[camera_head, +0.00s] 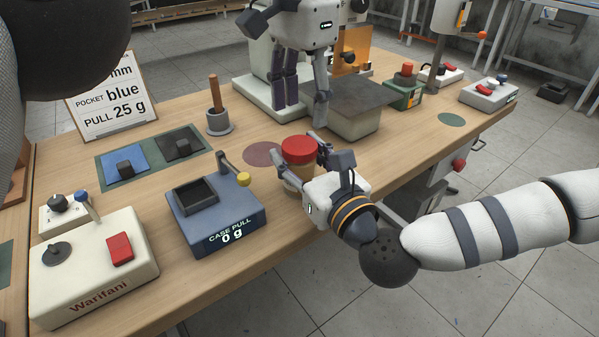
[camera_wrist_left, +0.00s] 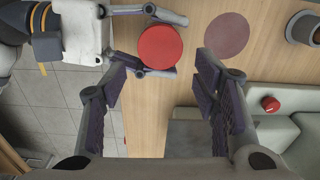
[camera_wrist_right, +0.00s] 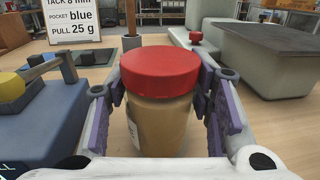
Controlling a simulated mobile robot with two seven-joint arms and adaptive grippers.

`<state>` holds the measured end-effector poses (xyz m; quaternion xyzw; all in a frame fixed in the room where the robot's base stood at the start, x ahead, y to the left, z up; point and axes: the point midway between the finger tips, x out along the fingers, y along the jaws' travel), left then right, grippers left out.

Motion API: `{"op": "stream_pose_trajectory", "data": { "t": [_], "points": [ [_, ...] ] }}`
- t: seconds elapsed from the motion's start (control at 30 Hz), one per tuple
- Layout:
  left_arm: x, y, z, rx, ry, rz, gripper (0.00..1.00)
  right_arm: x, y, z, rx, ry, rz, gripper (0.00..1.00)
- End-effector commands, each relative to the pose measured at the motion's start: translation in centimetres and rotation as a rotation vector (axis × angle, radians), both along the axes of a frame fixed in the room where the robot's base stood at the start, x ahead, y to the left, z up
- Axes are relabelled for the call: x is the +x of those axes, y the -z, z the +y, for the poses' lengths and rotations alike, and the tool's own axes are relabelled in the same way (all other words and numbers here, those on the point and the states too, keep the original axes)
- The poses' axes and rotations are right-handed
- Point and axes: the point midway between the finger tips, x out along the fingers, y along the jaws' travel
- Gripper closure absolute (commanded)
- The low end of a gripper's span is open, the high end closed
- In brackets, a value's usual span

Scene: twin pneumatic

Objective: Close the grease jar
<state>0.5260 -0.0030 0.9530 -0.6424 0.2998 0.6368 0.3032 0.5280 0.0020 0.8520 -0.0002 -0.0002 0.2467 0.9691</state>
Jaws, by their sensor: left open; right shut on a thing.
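The grease jar (camera_wrist_right: 159,120) is a tan jar with a red lid (camera_wrist_right: 159,73) sitting on its top. It stands upright on the table near the front edge, and its lid also shows in the head view (camera_head: 298,149) and the left wrist view (camera_wrist_left: 160,47). My right gripper (camera_head: 303,162) is shut around the jar's body, one finger on each side below the lid. My left gripper (camera_head: 304,115) is open and empty, pointing down above and behind the jar. Its fingers (camera_wrist_left: 165,95) show spread in the left wrist view. Whether the lid is tight cannot be told.
A blue-grey case pull tester (camera_head: 215,212) with a yellow-knobbed lever stands left of the jar. A cream control box (camera_head: 95,270) is at front left. A machine with a grey plate (camera_head: 348,92) is behind the jar. A dull red disc (camera_head: 262,154) marks the tabletop beside it.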

Motion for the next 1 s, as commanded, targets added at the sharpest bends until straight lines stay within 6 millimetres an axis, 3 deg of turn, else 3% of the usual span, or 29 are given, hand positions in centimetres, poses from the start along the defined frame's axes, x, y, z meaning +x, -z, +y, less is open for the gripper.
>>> {"op": "stream_pose_trajectory", "data": {
  "t": [0.1,0.2,0.53,0.67,1.0],
  "points": [
    [0.0,-1.2,0.0,-0.005,-0.22,0.004,0.45,0.0,0.0,0.0,0.0,0.0,0.001,1.0],
    [-0.1,-1.7,0.3,-0.004,-0.322,0.008,0.45,0.0,0.0,0.0,0.0,0.0,0.001,1.0],
    [-0.1,-1.5,0.3,-0.002,-0.334,0.01,0.45,0.0,0.0,0.0,0.0,0.0,0.001,1.0],
    [-0.1,-0.2,0.4,0.002,-0.333,0.013,0.45,0.0,0.0,0.0,0.0,0.0,0.001,1.0],
    [-0.2,5.1,0.3,-0.001,-0.331,0.012,0.45,0.0,0.1,0.0,0.0,0.0,0.001,1.0]
  ]
}}
